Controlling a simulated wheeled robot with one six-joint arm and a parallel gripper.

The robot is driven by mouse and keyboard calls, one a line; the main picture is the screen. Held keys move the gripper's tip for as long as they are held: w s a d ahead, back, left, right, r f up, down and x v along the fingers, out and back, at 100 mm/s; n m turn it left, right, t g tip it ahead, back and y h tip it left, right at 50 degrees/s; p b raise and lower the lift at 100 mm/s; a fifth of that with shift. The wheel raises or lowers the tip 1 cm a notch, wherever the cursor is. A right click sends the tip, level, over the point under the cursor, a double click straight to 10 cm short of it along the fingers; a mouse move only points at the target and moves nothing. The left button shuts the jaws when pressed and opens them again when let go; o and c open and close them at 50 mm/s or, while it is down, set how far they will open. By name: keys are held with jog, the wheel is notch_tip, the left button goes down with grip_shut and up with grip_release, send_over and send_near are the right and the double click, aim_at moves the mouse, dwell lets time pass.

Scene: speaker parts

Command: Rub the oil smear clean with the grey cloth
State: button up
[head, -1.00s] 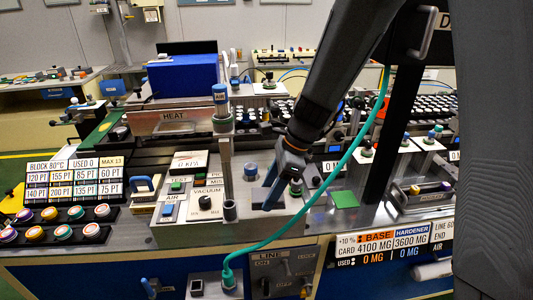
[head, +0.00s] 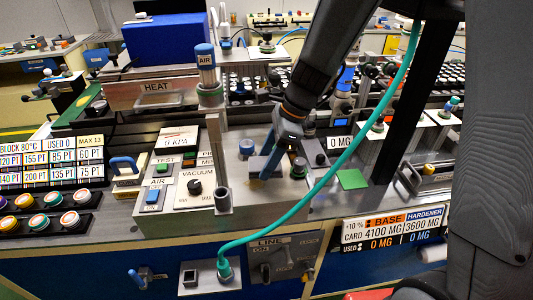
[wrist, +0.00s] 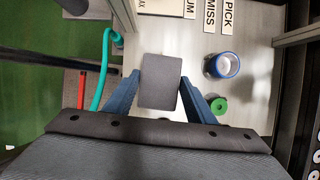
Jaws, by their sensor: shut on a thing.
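My gripper (wrist: 162,95) is shut on a dark grey, flat rectangular piece, which I take to be the grey cloth (wrist: 160,82). It sits between the two blue fingers in the wrist view. In the head view, my gripper (head: 270,165) is low over the light grey control panel (head: 235,190), right of the blue round cap (head: 246,147). Whether the cloth touches the panel, I cannot tell. I cannot make out the oil smear in either view.
A green round knob (wrist: 219,106) and the blue cap are close to the right finger in the wrist view. A teal hose (head: 310,190) curves past the gripper's right. An upright post (head: 222,160) stands left. A green square (head: 352,179) lies to the right.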

notch_tip(320, 180, down, 4)
jog(key=b, duration=0.3)
jog(key=shift+f, duration=0.1)
jog(key=shift+a+b, duration=0.25)
jog(key=shift+b, duration=0.05)
jog(key=shift+c, duration=0.5)
jog(key=shift+a+f, duration=0.15)
jog(key=shift+a, duration=0.25)
jog(key=shift+s+a+b, duration=0.15)
jog(key=shift+a+b, duration=0.2)
jog(key=shift+a, duration=1.15)
jog(key=shift+s+a+b, duration=0.1)
jog(key=shift+a+b, duration=0.2)
jog(key=shift+a, duration=1.15)
jog(key=shift+w+d+p, duration=0.15)
jog(key=shift+d+p, duration=0.1)
jog(key=shift+d, duration=1.6)
jog(key=shift+w+d+p, duration=0.1)
jog(key=shift+d+p, duration=0.15)
jog(key=shift+d, duration=1.6)
notch_tip(320, 180, up, 3)
jog(key=p, duration=0.2)
jog(key=shift+s+p, duration=0.15)
jog(key=shift+p, duration=0.15)
notch_tip(320, 180, up, 5)
jog(key=p, duration=0.5)
jog(key=shift+a, duration=0.1)
